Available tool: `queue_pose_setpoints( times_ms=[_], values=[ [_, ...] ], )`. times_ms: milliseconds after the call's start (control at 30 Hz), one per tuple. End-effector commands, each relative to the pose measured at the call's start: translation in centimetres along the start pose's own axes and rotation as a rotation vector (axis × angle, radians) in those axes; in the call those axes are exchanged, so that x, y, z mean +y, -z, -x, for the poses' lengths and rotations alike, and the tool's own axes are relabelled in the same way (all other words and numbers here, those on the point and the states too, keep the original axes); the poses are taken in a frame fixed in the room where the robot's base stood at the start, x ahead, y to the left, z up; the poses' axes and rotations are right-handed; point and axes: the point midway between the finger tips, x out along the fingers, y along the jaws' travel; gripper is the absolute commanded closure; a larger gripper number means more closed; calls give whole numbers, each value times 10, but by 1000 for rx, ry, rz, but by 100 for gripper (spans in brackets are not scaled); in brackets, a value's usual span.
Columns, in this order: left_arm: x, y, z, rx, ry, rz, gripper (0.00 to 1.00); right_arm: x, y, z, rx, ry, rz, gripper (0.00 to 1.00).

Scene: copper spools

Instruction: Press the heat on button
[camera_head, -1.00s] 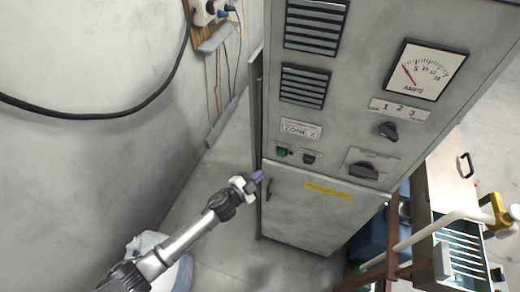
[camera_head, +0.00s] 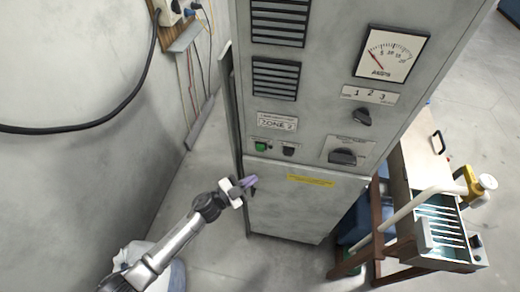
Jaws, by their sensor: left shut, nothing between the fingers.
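A green button (camera_head: 260,147) sits on the front of the grey control cabinet (camera_head: 310,205), below the ZONE 2 label (camera_head: 277,121). A small dark switch (camera_head: 288,151) is just right of it. I cannot read the small text above the buttons, so I cannot tell which is marked heat on. My left gripper (camera_head: 249,183) is shut and empty, with purple fingertips. In the picture it is below and slightly left of the green button, apart from it, in front of the lower door's left edge. My right gripper is not in view.
A large dark knob (camera_head: 343,157), a smaller knob (camera_head: 362,117) and an amps meter (camera_head: 390,53) are on the cabinet's right side. A cart (camera_head: 412,150) stands at the right. A black cable (camera_head: 90,124) hangs along the left wall.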

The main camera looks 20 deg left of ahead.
Motion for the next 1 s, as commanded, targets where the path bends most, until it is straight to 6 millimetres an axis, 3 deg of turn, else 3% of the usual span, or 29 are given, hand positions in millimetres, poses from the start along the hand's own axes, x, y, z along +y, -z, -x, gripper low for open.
queue_pose_setpoints(
  times_ms=[700, 1000],
  values=[
    [-36, -39, -51, 0, 0, -2, 100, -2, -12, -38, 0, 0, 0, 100],
    [-44, -44, -60, -1, 0, -1, 100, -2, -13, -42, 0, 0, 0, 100]
  ],
)
